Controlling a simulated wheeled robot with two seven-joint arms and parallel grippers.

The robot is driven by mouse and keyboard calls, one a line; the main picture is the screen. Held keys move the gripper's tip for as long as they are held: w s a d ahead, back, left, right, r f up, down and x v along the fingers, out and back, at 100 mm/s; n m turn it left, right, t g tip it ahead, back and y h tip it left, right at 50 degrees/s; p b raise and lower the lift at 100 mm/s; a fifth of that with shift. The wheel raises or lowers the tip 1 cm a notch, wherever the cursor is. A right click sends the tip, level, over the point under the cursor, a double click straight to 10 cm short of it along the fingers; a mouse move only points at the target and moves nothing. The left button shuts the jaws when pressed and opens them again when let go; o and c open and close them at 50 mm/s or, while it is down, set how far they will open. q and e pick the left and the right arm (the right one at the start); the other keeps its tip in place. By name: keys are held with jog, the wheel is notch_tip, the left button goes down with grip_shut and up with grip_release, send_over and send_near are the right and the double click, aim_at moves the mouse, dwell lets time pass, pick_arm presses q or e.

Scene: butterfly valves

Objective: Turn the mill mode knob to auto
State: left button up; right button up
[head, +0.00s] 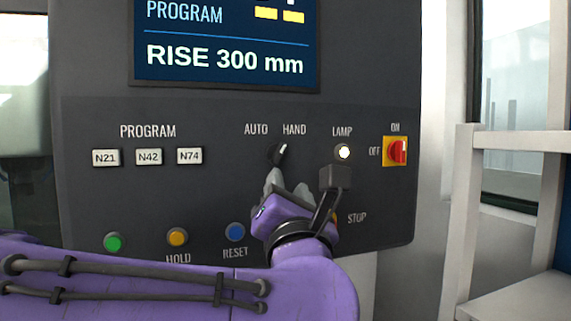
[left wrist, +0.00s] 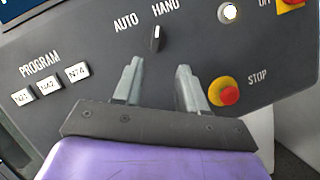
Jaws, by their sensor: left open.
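The mode knob (head: 280,152) is a small black knob on the dark control panel, below the labels AUTO and HAND. Its pale pointer mark leans right, towards HAND. It also shows in the left wrist view (left wrist: 156,39), above and between my fingertips. My left gripper (head: 274,178) is just below the knob in the head view. In the left wrist view its two grey fingers (left wrist: 159,67) are apart with nothing between them. Whether a fingertip touches the knob cannot be told, but the fingers are not around it in the wrist view. My right gripper is not in view.
A lit lamp button (head: 343,152) and a red-and-yellow on/off switch (head: 396,151) are right of the knob. Program buttons (head: 148,157) are left. Green (head: 113,243), yellow (head: 177,237) and blue (head: 235,232) buttons sit below. The stop button (left wrist: 229,95) is near my right finger.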

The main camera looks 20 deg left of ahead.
aim_at(280, 155)
pick_arm(q)
jog(key=p+x, duration=0.3)
jog(key=x, duration=0.2)
jog(key=p+x, duration=0.2)
jog(key=x, duration=0.3)
jog(key=shift+a+r+p, duration=0.25)
jog(key=shift+a+p, duration=0.05)
jog(key=shift+p, duration=0.1)
jog(key=shift+s+d, duration=0.1)
jog(key=shift+c, duration=0.9)
grip_shut()
